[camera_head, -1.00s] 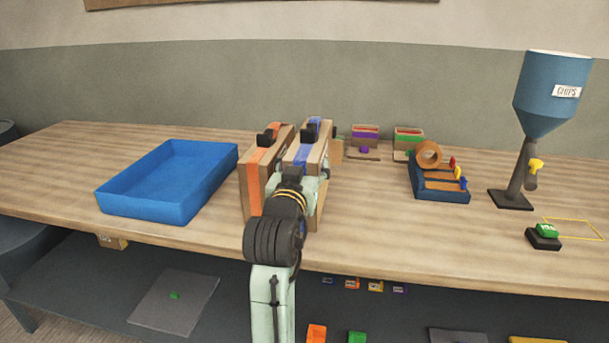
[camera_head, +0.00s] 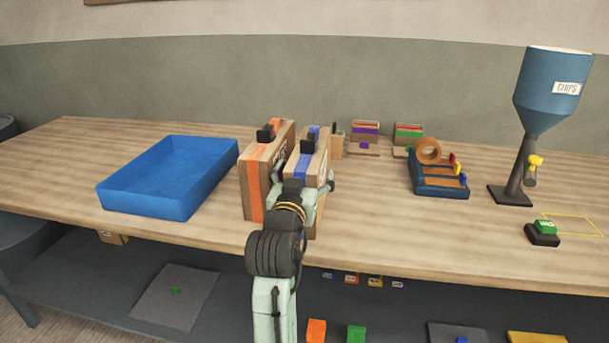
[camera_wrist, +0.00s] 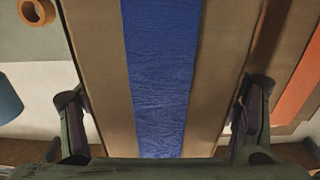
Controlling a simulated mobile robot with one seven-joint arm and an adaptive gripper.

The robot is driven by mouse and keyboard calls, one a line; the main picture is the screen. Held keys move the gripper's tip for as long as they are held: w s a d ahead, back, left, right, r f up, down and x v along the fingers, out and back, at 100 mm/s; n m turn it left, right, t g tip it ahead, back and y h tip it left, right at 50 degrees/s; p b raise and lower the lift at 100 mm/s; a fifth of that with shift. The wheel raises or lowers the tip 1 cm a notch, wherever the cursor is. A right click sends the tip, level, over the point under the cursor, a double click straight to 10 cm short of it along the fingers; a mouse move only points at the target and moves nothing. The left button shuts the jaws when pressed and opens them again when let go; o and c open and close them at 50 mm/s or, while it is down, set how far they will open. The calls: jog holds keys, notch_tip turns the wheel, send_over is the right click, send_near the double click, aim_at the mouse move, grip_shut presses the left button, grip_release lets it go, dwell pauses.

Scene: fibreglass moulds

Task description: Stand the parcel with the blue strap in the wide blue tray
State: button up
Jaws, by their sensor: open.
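The parcel with the blue strap (camera_head: 302,168) stands upright on the bench, just right of an orange-strapped parcel. Its blue strap (camera_wrist: 162,75) fills the middle of the wrist view. My gripper (camera_head: 308,190) is in front of the parcel and partly hides it. In the wrist view my gripper (camera_wrist: 165,125) is open, with one finger at each side of the brown parcel. I cannot tell whether the fingers touch it. The wide blue tray (camera_head: 150,205) lies on the bench to the left and is empty.
The orange-strapped parcel (camera_head: 256,180) stands close beside the blue-strapped one, on the tray's side. A tape dispenser (camera_head: 440,188) and a blue chips hopper (camera_head: 550,95) stand to the right. Small boxes stand behind.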

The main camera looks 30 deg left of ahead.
jog(key=shift+r, duration=0.15)
jog(key=b+v, duration=1.1)
jog(key=v, duration=0.1)
dwell(0.3)
